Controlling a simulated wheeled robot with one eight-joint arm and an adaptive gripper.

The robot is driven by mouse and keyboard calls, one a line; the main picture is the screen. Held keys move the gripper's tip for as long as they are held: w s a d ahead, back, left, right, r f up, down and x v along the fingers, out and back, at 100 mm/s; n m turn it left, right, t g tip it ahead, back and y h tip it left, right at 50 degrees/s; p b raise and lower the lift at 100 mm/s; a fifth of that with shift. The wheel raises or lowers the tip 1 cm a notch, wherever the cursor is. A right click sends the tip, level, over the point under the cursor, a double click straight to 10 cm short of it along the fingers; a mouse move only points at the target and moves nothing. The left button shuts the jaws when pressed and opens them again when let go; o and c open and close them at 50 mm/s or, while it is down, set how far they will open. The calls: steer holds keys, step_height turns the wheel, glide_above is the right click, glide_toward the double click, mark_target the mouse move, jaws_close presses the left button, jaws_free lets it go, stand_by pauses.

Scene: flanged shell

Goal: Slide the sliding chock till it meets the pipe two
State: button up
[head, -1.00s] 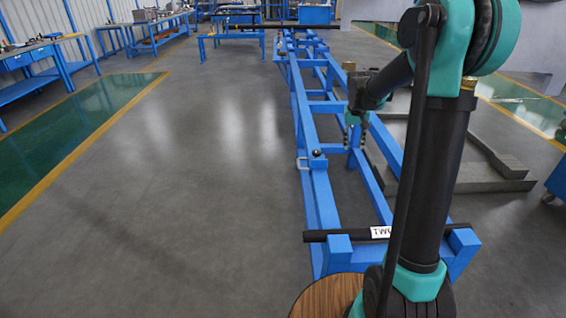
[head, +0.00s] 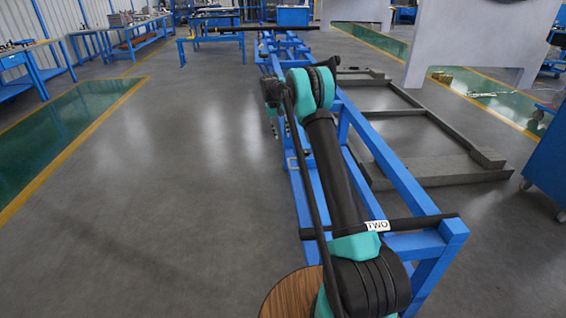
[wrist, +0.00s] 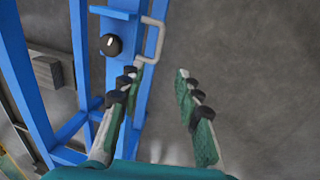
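The sliding chock's metal handle (wrist: 153,40) and black ball knob (wrist: 111,45) show on the blue rail in the wrist view. Pipe two (head: 425,222), a black bar with a white "TWO" label, lies across the near end of the frame, apart from the chock. My gripper (wrist: 160,73) is open and empty, its left finger near the handle and its right finger over bare floor. In the head view, my gripper is partly hidden behind my arm.
The blue frame (head: 385,155) runs away from me, with another black pipe (head: 262,28) across its far end. A grey platform (head: 440,165) lies to its right. A round wooden top (head: 287,296) is close in front. The floor left of the frame is clear.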

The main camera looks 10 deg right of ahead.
mark_target(289, 164)
steer(key=d+f, duration=0.1)
steer(key=f, duration=0.4)
steer(key=d+f, duration=0.1)
steer(key=f, duration=0.5)
steer(key=d+f, duration=0.1)
steer(key=f, duration=0.4)
steer(key=shift+d+f, duration=0.2)
steer(key=shift+f, duration=0.15)
steer(key=shift+c, duration=0.4)
jaws_close()
